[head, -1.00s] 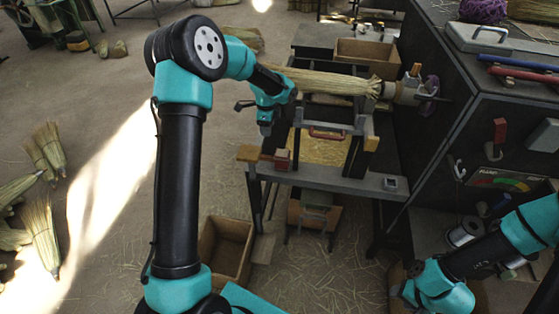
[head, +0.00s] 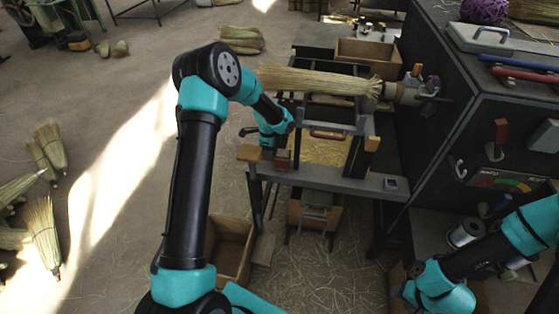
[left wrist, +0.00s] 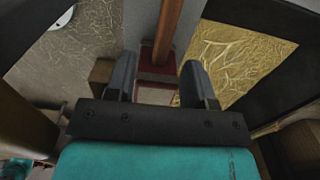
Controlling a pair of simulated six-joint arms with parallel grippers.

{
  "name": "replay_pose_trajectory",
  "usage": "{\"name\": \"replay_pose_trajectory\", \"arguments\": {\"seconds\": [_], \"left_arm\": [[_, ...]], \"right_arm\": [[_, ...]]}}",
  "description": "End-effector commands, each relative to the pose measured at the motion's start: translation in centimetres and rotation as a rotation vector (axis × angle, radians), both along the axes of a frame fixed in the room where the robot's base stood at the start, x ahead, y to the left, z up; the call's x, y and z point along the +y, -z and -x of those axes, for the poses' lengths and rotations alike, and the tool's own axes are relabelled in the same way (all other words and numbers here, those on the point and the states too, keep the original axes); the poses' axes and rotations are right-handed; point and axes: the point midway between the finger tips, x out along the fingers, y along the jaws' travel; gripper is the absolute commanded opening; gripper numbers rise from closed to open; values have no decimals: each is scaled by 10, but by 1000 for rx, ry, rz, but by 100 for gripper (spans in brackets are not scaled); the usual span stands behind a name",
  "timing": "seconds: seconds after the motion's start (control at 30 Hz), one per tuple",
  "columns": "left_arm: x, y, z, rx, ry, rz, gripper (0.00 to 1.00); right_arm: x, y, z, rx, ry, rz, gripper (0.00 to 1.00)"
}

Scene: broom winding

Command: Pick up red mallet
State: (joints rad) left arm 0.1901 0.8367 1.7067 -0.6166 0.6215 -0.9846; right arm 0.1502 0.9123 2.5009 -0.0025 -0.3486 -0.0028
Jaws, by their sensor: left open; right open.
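My left gripper (left wrist: 158,72) is open, with a finger on each side of the mallet and gaps visible. In the head view my left gripper (head: 268,145) is low over the bench, just left of the red block, its fingers mostly hidden. My right wrist enters at the lower right; its fingertips are out of the picture.
A bench rail (head: 340,180) runs along the front. A dark machine cabinet (head: 470,110) stands right. A wooden crate (head: 228,248) sits on the floor below.

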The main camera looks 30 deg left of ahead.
Motion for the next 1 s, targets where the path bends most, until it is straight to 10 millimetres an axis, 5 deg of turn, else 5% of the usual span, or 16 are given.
{"name": "replay_pose_trajectory", "arguments": {"seconds": [0.27,0.63,1.0], "left_arm": [[1,6,0,2,0,0,49],[3,50,-2,0,0,0,49],[3,52,-3,-2,0,-1,49]], "right_arm": [[0,0,0,0,0,0,47],[0,0,0,0,0,0,47],[0,0,0,0,0,0,47]]}}
